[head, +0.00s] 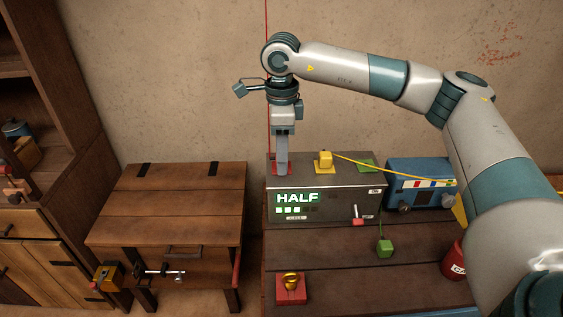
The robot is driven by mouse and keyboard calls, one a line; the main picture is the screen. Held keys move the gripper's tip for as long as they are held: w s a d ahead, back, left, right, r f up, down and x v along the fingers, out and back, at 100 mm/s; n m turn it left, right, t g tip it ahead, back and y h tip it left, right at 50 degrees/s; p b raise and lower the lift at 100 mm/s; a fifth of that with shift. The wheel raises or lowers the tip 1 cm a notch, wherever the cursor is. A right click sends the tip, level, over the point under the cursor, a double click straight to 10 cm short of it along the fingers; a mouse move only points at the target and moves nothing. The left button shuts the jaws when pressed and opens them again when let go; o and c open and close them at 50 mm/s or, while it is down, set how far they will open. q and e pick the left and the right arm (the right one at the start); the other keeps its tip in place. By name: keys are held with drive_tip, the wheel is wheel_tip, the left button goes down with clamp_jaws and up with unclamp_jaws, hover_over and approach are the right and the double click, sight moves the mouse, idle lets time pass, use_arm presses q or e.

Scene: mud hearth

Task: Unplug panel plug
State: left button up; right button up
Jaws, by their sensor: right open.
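The panel (327,205) is a grey box on a dark wooden bench, with a lit display reading HALF. A yellow plug (325,160) sits upright on a yellow pad on its top, with a yellow cable running right. A red pad (275,170) lies left of it and a green pad (367,166) right of it. A green plug (385,249) rests off the panel at its front right. My right gripper (282,171) points down at the red pad, open; whether anything is between its fingers is hidden. My left gripper is out of view.
A red-tipped lever (357,216) sits on the panel front. A blue box (421,183) with knobs stands to the right. A red block with a gold top (291,288) and a red can (454,260) are on the bench. A wooden table (180,205) stands left, its top clear.

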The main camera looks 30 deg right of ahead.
idle(0.6)
drive_tip(key=shift+b, duration=0.5)
idle(0.6)
clamp_jaws()
drive_tip(key=shift+r, duration=0.1)
drive_tip(key=shift+r+p, duration=1.3)
drive_tip(key=shift+r, duration=1.55)
